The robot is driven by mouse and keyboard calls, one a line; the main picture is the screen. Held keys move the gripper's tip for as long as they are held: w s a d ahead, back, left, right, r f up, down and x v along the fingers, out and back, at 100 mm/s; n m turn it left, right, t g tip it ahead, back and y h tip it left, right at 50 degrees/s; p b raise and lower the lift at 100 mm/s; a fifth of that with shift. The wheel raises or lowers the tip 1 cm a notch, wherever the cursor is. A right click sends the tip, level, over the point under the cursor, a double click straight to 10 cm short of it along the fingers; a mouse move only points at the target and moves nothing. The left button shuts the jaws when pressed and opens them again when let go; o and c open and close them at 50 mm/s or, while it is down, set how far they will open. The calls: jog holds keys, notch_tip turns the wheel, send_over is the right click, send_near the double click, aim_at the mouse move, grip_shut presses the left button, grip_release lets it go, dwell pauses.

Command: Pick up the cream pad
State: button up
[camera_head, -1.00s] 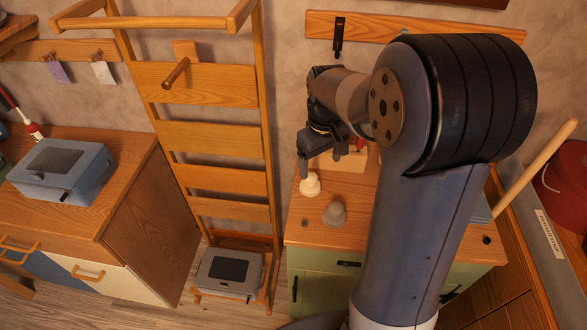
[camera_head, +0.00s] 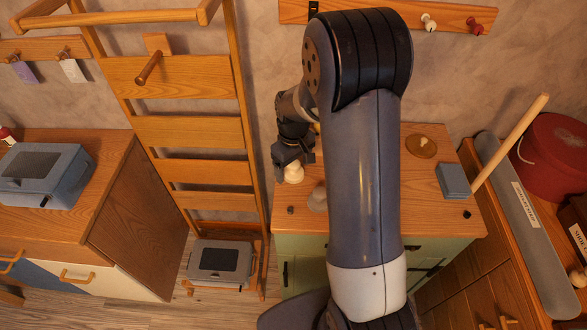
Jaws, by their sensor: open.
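A small cream rounded piece (camera_head: 294,173), which I take for the cream pad, stands on the wooden top of the green cabinet (camera_head: 292,246), near its left edge. My gripper (camera_head: 290,160) is just above and behind it in the picture, pointing down. Its jaws are open, and the top of the cream piece is close to the fingers. Whether they touch or straddle it cannot be told from this view. A similar grey piece (camera_head: 317,199) stands to the right and nearer, partly hidden by my arm.
A wooden ladder-like rack (camera_head: 200,132) stands close on the left. A blue-grey box (camera_head: 42,174) sits on the left cabinet. Right of my arm are a round wooden disc (camera_head: 421,146), a blue block (camera_head: 453,181) and a slanted wooden stick (camera_head: 512,142). My arm covers the middle of the top.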

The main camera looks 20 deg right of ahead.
jog(key=shift+f, duration=0.5)
jog(key=c, duration=1.1)
